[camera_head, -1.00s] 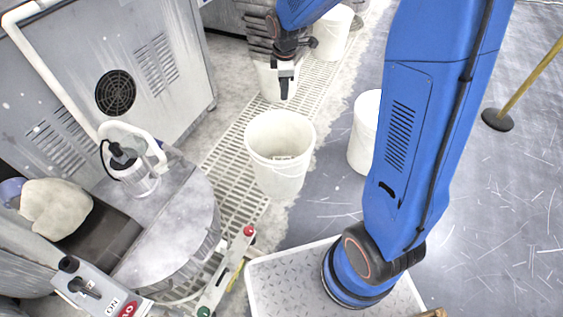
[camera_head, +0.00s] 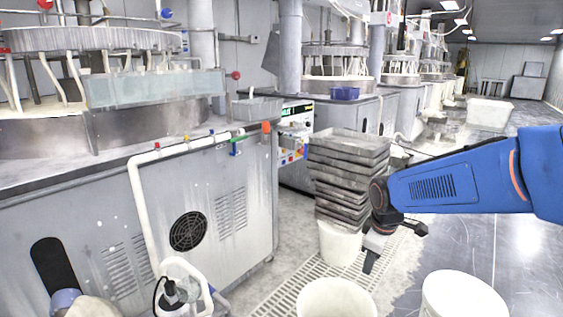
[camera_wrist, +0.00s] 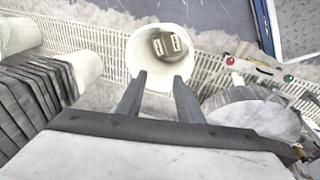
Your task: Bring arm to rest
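My arm (camera_head: 455,185) reaches in from the right in the head view, roughly level, with the wrist bent downward. My gripper (camera_head: 372,262) hangs beside a stack of grey trays (camera_head: 345,170), above the grated floor. In the wrist view, my gripper's two fingers (camera_wrist: 160,78) stand apart with nothing between them. They point toward a white bucket (camera_wrist: 146,42) lower down. A small brownish object with pale marks (camera_wrist: 169,45) shows inside that bucket.
White buckets (camera_head: 338,300) (camera_head: 462,297) stand on the floor in front. A grey machine cabinet (camera_head: 205,215) fills the left. Another bucket (camera_head: 338,243) stands under the trays. Open grey floor (camera_head: 500,245) lies to the right.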

